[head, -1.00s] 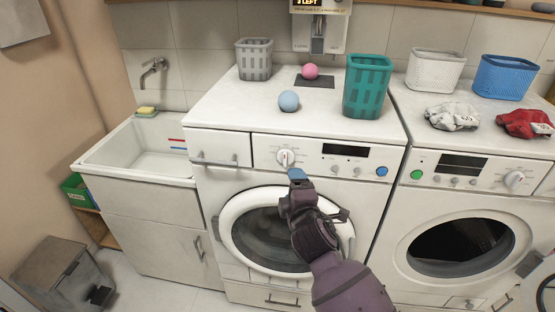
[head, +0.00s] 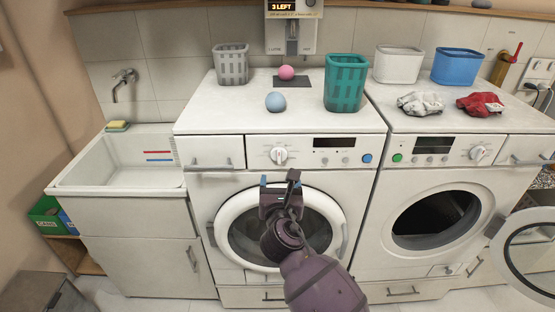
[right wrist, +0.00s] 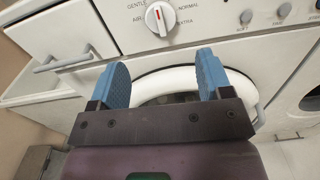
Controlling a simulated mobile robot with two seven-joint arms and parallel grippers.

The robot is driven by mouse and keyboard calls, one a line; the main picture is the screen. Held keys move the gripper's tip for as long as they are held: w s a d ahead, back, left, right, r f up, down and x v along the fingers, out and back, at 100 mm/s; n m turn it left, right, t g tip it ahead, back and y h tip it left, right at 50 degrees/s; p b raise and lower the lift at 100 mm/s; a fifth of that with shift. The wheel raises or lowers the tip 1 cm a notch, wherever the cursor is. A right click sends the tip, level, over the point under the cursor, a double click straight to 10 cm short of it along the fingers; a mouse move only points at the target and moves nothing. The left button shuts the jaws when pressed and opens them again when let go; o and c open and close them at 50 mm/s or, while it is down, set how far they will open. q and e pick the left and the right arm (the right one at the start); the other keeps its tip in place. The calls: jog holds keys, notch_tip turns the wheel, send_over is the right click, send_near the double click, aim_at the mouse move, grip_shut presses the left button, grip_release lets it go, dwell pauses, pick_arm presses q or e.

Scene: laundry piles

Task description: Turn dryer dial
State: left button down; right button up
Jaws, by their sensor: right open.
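The dryer (head: 235,185) is the left white machine, with its round door (head: 225,215) shut. Its round white dial (head: 278,156) is on the front panel. In the right wrist view the dial (right wrist: 160,18) has a red mark pointing roughly up, between the GENTLE and NORMAL labels; AIR and EXTRA are lower on either side. My right gripper (head: 279,181) is open and empty, just below the dial and in front of the door's upper part. Its two blue fingers (right wrist: 163,66) are spread below the dial, apart from it. My left gripper is not in view.
A second machine (head: 376,200) with its round door (head: 530,250) swung open stands to the right. A sink (head: 70,185) is on the left. Baskets, including a teal one (head: 345,85), two balls and crumpled cloths sit on top. A drawer handle (head: 208,168) juts out beside the dial.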

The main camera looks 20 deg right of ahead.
aim_at(279, 157)
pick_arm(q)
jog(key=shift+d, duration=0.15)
pick_arm(e)
jog(key=shift+n, duration=0.3)
jog(key=x, duration=1)
jog(key=shift+w+d, duration=0.1)
jog(key=shift+w, duration=0.3)
jog(key=shift+c, duration=0.3)
jog(key=c, duration=0.8)
jog(key=shift+f, duration=0.1)
